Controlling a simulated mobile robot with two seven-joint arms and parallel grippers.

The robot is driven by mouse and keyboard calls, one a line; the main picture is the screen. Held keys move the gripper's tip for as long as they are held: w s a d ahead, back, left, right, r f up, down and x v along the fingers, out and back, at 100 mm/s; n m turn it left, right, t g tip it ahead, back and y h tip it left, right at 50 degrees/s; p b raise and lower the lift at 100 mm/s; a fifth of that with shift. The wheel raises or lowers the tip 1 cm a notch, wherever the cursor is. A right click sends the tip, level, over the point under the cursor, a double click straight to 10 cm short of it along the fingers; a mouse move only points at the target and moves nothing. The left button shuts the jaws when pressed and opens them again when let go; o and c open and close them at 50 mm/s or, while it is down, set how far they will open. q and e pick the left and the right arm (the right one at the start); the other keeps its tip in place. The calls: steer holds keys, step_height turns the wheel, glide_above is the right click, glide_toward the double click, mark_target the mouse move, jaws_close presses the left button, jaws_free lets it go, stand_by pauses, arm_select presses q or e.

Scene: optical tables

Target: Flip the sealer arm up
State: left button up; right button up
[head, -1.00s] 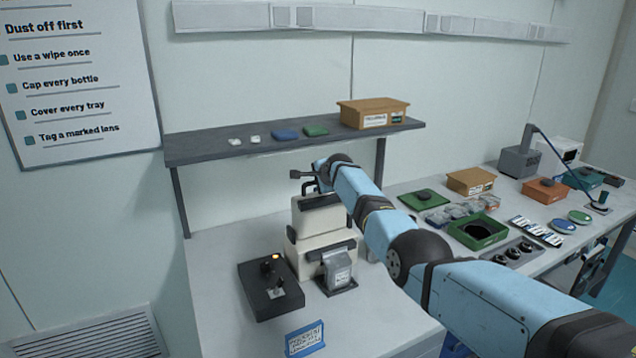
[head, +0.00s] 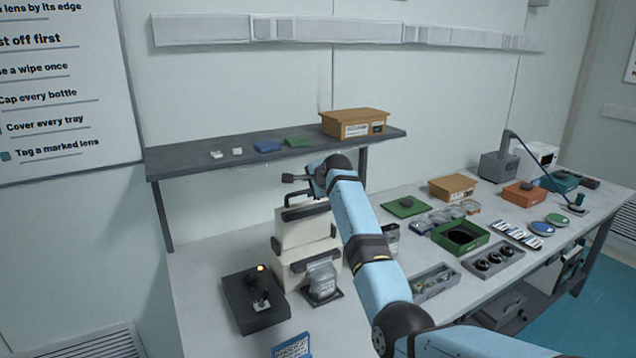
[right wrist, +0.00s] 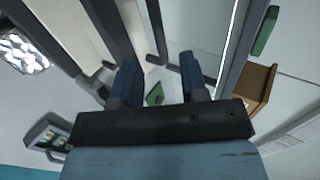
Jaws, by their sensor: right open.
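The sealer (head: 290,262) is a cream machine on the pale table, with dark bars across its front. Its cream upper part (head: 298,228) stands above the lower body. A dark handle-like piece shows near its top, partly mixed with my gripper in the picture. My right gripper (head: 303,184) is just above and behind the upper part. Contact with the sealer cannot be told. In the right wrist view its two blue-dark fingers (right wrist: 160,82) are apart with nothing held between them. My left gripper is not in view.
A black control box (head: 252,300) and a clear packet on a stand (head: 321,280) sit in front of the sealer. A grey shelf (head: 205,166) runs behind, bearing a cardboard box (head: 345,124). Trays (head: 480,242) and boxes crowd the table at right.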

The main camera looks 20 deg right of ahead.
steer(key=v, duration=0.4)
steer(key=shift+s+r, duration=0.25)
steer(key=shift+s, duration=0.1)
steer(key=s+a+f+n+h, duration=0.15)
steer(key=s+f+n, duration=0.35)
steer(key=s+f, duration=0.7)
steer(key=s+a+f+n+y, duration=0.1)
steer(key=s+a+f+n, duration=0.4)
steer(key=f, duration=1.2)
steer(key=s+a+f+n+y, duration=0.1)
steer(key=s+a+f+n, duration=0.1)
steer(key=s, duration=1)
steer(key=s+a+f+n+y+p, duration=0.1)
steer(key=s+a+f+n, duration=0.2)
steer(key=s, duration=0.9)
steer(key=s+a+f+n+y, duration=0.1)
steer(key=s+a+f+n, duration=0.2)
steer(key=s, duration=1)
steer(key=shift+a+n, duration=0.95)
steer(key=shift+n, duration=0.15)
